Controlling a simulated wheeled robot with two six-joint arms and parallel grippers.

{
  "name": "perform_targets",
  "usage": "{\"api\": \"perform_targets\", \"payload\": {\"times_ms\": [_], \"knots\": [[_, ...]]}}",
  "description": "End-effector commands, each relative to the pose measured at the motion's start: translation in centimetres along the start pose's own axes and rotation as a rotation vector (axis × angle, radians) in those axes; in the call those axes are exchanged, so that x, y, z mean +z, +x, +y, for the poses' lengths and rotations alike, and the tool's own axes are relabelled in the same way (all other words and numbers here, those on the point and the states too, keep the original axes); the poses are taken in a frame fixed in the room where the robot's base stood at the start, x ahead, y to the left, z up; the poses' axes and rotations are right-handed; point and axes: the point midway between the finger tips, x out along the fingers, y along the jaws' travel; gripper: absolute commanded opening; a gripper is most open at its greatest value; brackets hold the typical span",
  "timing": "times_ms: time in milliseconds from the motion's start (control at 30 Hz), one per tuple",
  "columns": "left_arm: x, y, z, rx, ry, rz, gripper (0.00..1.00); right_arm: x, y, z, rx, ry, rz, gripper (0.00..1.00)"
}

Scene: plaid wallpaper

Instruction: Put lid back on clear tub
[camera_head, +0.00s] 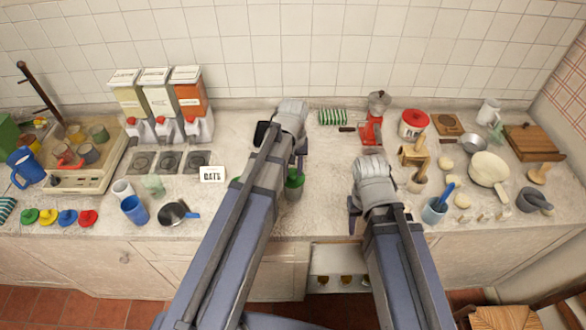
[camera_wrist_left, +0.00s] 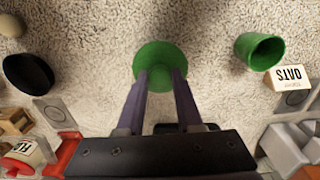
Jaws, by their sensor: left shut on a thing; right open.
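My left gripper (camera_wrist_left: 160,75) is shut on the raised middle of a round green lid-like piece (camera_wrist_left: 160,57). In the head view the left gripper (camera_head: 297,166) is over the counter's middle and the green piece (camera_head: 293,184) shows just below its fingers. I cannot tell whether it rests on something or hangs clear. A green cup-like vessel (camera_wrist_left: 260,50) stands beside it in the left wrist view; my left arm mostly hides it in the head view. I cannot pick out a clear tub for certain. My right gripper (camera_head: 381,213) is open and empty over the front edge.
An OATS card (camera_head: 212,174) stands left of my left arm. A dark pan (camera_head: 175,213) and blue cup (camera_head: 134,210) are further left. A red grinder (camera_head: 371,130) and red-lidded tub (camera_head: 413,123) stand back right. An open drawer (camera_head: 335,260) lies below the front edge.

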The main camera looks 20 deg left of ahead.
Motion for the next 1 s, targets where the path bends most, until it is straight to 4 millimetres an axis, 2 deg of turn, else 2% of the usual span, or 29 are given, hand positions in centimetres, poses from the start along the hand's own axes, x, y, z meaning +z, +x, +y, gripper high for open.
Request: {"api": "perform_targets", "payload": {"times_ms": [900, 933, 1000], "knots": [[0.00, 0.24, 0.00, 0.000, 0.000, 0.000, 0.00, -0.01, 0.24, -0.02, 0.000, 0.000, 0.000, 0.50], [0.00, 0.24, 0.00, 0.000, 0.000, 0.000, 0.38, -0.01, 0.24, -0.02, 0.000, 0.000, 0.000, 0.50], [0.00, 0.24, 0.00, 0.000, 0.000, 0.000, 0.46, -0.01, 0.24, -0.02, 0.000, 0.000, 0.000, 0.50]]}}
